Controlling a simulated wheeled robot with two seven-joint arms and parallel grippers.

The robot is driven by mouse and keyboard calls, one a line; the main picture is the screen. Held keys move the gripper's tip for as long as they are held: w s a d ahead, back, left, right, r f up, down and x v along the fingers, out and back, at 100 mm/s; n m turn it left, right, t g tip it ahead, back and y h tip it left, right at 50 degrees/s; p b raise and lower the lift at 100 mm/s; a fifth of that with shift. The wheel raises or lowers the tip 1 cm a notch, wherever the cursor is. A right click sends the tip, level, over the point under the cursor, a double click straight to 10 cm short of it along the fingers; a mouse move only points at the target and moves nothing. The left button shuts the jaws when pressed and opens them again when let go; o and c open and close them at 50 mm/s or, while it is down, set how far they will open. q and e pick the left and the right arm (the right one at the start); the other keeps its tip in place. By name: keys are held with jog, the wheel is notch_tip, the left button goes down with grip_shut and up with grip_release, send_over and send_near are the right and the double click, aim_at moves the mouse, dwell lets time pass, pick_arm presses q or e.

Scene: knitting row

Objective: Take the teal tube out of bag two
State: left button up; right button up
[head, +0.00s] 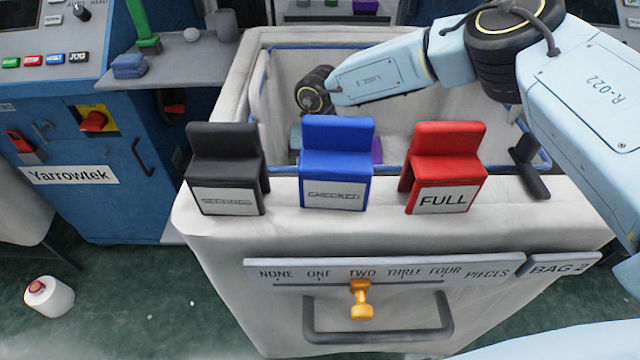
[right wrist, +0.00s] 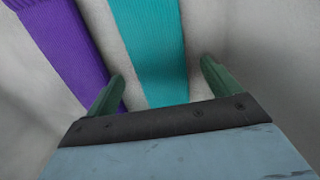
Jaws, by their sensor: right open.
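Bag two (head: 225,228) is a pale fabric bin with its opening toward the top and a "BAG 2" label on the front. The teal tube (right wrist: 152,45) is a ribbed knit piece lying inside, against pale fabric, in the right wrist view. My right arm reaches down into the bag. My right gripper (right wrist: 160,85) is open, its green fingers apart, one on each side of the teal tube's near end; contact cannot be told. In the head view my right gripper's fingers are hidden behind the clips and rim. My left gripper is not in view.
A purple tube (right wrist: 62,45) lies left of the teal one, close to the left finger. Black (head: 226,165), blue (head: 336,160) and red (head: 445,165) clips stand on the near rim. A blue machine (head: 110,205) stands left.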

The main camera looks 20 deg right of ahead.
notch_tip(320, 180, down, 2)
jog(key=shift+f, duration=0.1)
jog(key=c, duration=1.1)
